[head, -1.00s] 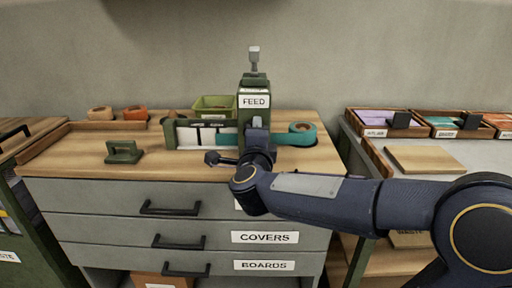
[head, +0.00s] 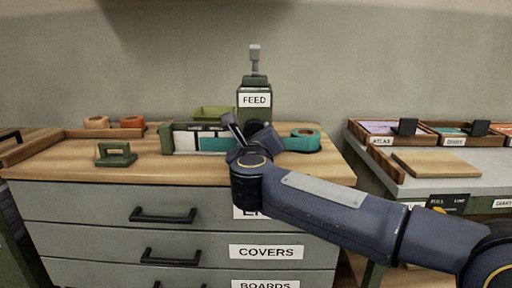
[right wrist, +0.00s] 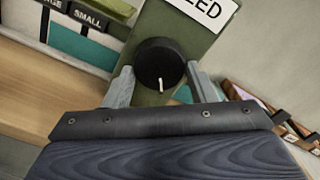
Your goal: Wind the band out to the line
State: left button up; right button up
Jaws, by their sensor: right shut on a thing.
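The green feeder (head: 254,101) marked FEED stands on the wooden cabinet top. My right gripper (right wrist: 158,77) is shut on its round black knob (right wrist: 158,62), with a finger at either side; the knob's white mark points downward in the right wrist view. The teal band (head: 216,145) runs left from the feeder along a white panel (head: 186,142) with dark lines. In the right wrist view the band (right wrist: 75,42) reaches about the line below a label ending in "GE", past the SMALL line. My left gripper is not in view.
A teal roll (head: 305,135) sits right of the feeder. A green bin (head: 213,113) stands behind. Labelled trays (head: 392,140) and a wooden board (head: 436,164) are on the right.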

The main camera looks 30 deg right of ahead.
jog(key=shift+m+b, duration=0.65)
jog(key=shift+m, duration=0.35)
jog(key=o, duration=1)
jog(key=shift+c, duration=0.2)
jog(key=p+v, duration=0.1)
jog(key=v, duration=0.6)
jog(key=shift+s+a, duration=0.3)
